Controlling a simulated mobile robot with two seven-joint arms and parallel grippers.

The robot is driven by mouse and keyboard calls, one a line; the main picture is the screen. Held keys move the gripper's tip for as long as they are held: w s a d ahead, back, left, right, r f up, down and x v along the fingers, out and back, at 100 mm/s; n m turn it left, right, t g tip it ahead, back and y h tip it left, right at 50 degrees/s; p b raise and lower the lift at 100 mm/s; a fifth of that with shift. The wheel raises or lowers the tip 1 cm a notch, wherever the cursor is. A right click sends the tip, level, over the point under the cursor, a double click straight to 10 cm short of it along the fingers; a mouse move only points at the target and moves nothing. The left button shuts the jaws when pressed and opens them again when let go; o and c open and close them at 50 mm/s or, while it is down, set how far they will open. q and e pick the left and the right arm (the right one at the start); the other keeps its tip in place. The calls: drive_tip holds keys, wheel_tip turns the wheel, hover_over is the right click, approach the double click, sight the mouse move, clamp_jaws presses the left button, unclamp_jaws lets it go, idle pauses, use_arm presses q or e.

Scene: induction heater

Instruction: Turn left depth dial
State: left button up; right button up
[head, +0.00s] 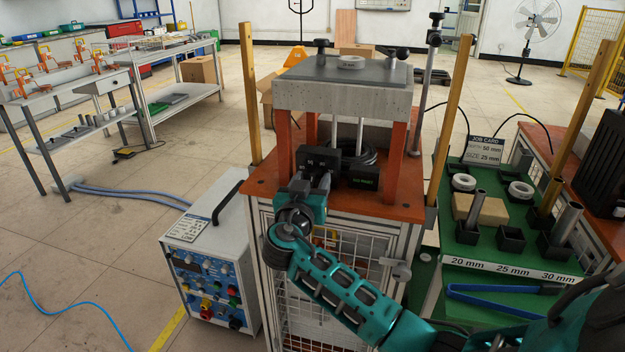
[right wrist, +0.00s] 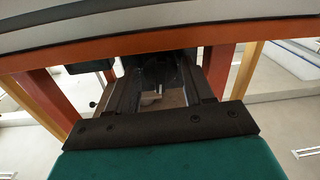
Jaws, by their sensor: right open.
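My right arm (head: 340,290) reaches from the lower right to the front of the machine. Its dark gripper (head: 312,183) is just in front of a black block (head: 320,158) under the machine's grey slab (head: 342,97). In the right wrist view the two dark fingers (right wrist: 158,75) stand apart, with a small pale piece visible between them; contact cannot be told. No left depth dial is clearly labelled. Black knobs stand on the slab's plate at left (head: 321,46) and right (head: 402,53), well above the gripper. My left gripper is out of view.
A blue-and-white control unit (head: 208,265) stands left of the machine. At right, a green table (head: 455,262) holds rings, tubes, blue tongs (head: 500,289) and a job card (head: 483,150). Orange posts (head: 397,150) and wooden poles (head: 250,95) border the gripper's space.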

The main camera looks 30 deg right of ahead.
drive_tip(key=shift+w+d, duration=0.4)
drive_tip(key=shift+d, duration=0.05)
drive_tip(key=c, duration=0.8)
